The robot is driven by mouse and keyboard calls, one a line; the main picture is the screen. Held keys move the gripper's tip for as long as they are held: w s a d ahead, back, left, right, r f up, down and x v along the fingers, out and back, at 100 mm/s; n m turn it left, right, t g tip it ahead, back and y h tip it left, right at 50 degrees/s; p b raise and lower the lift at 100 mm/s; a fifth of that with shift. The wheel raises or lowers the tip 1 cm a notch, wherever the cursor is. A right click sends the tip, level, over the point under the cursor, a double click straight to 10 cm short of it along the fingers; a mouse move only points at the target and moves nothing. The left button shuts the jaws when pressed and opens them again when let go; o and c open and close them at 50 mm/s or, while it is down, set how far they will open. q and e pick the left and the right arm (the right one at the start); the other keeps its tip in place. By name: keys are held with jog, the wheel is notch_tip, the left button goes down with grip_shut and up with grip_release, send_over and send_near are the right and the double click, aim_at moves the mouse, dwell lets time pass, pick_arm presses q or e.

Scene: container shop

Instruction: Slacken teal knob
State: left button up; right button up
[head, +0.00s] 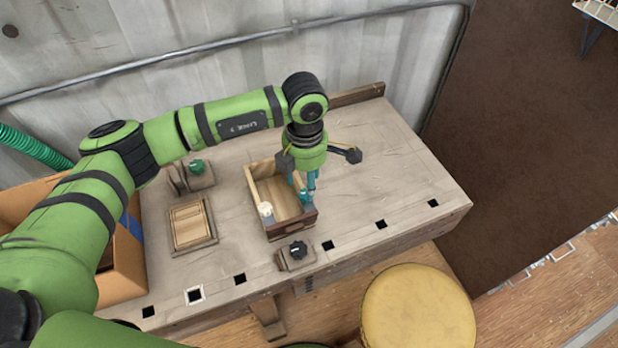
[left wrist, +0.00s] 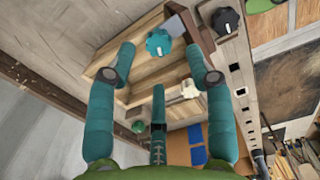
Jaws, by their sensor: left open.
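The teal knob (head: 305,197) sits at the front right corner of an open wooden box (head: 252,188) on the workbench. In the left wrist view the teal knob (left wrist: 158,43) has a white mark and shows beyond the spread fingers. My left gripper (head: 311,178) points down just above the knob, partly covering it in the head view. Its teal fingers are open in the left wrist view (left wrist: 161,76), with nothing between them; contact with the knob is not visible. My right gripper is out of view.
A white knob (head: 265,210) is on the same box, to the left. A green knob (head: 197,166) stands farther left, behind a small wooden tray (head: 212,236). A black knob (head: 298,248) is at the bench's front edge. The bench's right part (head: 410,185) is clear.

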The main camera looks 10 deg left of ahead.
pick_arm(q)
notch_tip(320, 180, down, 4)
jog(key=shift+r+p, duration=0.15)
jog(key=shift+p, duration=0.4)
jog(key=shift+w+f, duration=0.1)
jog(key=shift+f, duration=0.4)
grip_shut()
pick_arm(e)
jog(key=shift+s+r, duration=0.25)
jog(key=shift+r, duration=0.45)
